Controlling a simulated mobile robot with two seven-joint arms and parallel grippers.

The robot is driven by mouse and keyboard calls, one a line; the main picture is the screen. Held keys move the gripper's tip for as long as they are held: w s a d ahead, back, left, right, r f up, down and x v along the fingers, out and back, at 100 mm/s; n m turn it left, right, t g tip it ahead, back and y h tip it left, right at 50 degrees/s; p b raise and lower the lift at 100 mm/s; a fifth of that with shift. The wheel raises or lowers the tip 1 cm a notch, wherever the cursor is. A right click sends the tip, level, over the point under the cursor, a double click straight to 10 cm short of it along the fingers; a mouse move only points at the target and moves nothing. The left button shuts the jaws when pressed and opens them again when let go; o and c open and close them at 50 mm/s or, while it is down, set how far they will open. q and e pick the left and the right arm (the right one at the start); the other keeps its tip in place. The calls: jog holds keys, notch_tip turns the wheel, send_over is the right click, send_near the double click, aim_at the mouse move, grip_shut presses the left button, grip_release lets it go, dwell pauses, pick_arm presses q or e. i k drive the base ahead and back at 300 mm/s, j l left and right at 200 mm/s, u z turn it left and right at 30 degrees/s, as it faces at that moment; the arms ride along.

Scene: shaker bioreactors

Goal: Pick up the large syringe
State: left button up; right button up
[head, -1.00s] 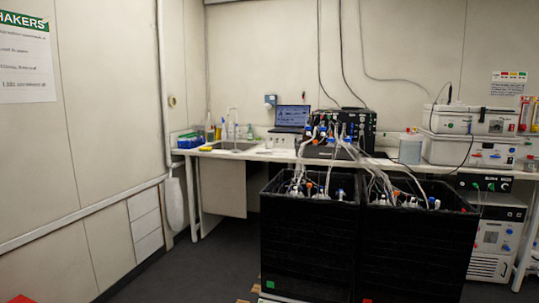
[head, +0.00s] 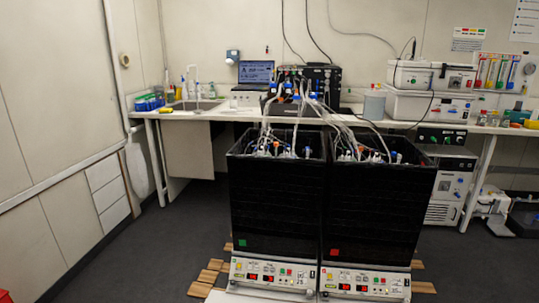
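I cannot make out a large syringe in the head view. Small items on the bench and among the tubing are too small to tell apart. Neither of my grippers is in view. Two tall black shaker bioreactors stand side by side in the middle, the left one (head: 275,205) with a green square and the right one (head: 375,210) with a red square. White tubes and small coloured caps fill their open tops.
A long white bench (head: 220,115) runs along the back wall with a sink, a laptop (head: 256,73), a black tubed device (head: 308,80) and white boxed instruments (head: 430,105). Wooden slats (head: 205,278) lie under the bioreactors. Dark floor (head: 160,250) is clear at left.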

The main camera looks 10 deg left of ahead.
aim_at(234, 110)
jog(key=i+j+u, duration=0.35)
jog(key=i, duration=0.15)
jog(key=i+j+u, duration=0.2)
jog(key=i+u, duration=0.15)
jog(key=i, duration=0.15)
jog(key=i+j+u, duration=0.1)
jog(key=i+u, duration=0.25)
jog(key=i, duration=0.15)
jog(key=i+z, duration=0.1)
jog(key=i, duration=0.5)
jog(key=i+j, duration=0.15)
jog(key=i, duration=0.4)
jog(key=i+j+z, duration=0.15)
jog(key=i, duration=0.45)
jog(key=i+j+z, duration=0.1)
jog(key=i+z, duration=0.3)
jog(key=i+j+z, duration=0.2)
jog(key=z, duration=0.25)
jog(key=i+j+z, duration=0.55)
jog(key=z, duration=0.3)
jog(key=j, duration=0.1)
